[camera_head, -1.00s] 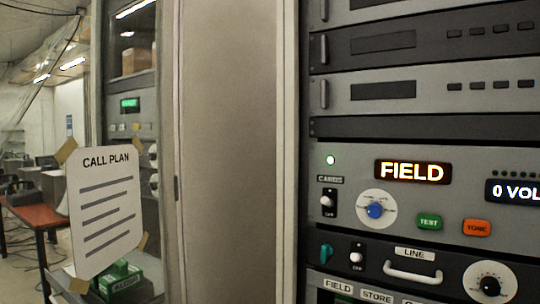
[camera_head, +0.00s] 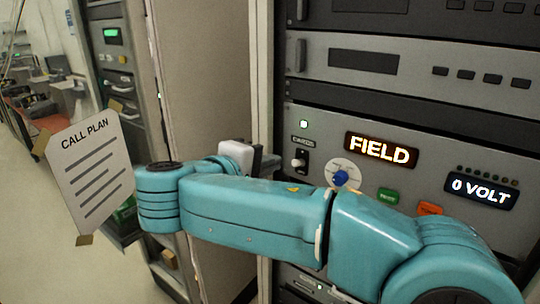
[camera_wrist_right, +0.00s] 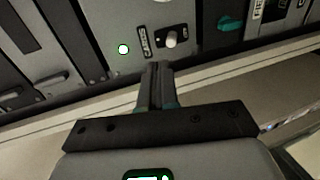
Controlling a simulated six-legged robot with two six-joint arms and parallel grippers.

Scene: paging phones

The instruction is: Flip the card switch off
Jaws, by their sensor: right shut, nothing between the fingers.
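The card switch (camera_head: 299,161) is a white knob on a small black plate on the grey FIELD panel, under a small label and a lit green lamp (camera_head: 303,125). In the right wrist view the card switch (camera_wrist_right: 171,39) and lit lamp (camera_wrist_right: 123,49) are just beyond the fingertips. My right gripper (camera_head: 274,161) is shut and empty, just left of the switch and apart from it as far as I can tell. Its dark fingers (camera_wrist_right: 158,68) point at the panel in the right wrist view. My left gripper is not in view.
The FIELD display (camera_head: 381,149), blue dial (camera_head: 340,178), green button (camera_head: 388,196), orange button (camera_head: 430,208) and 0 VOLT display (camera_head: 481,190) are right of the switch. My right arm covers the lower panel. A CALL PLAN sheet (camera_head: 91,170) hangs at left.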

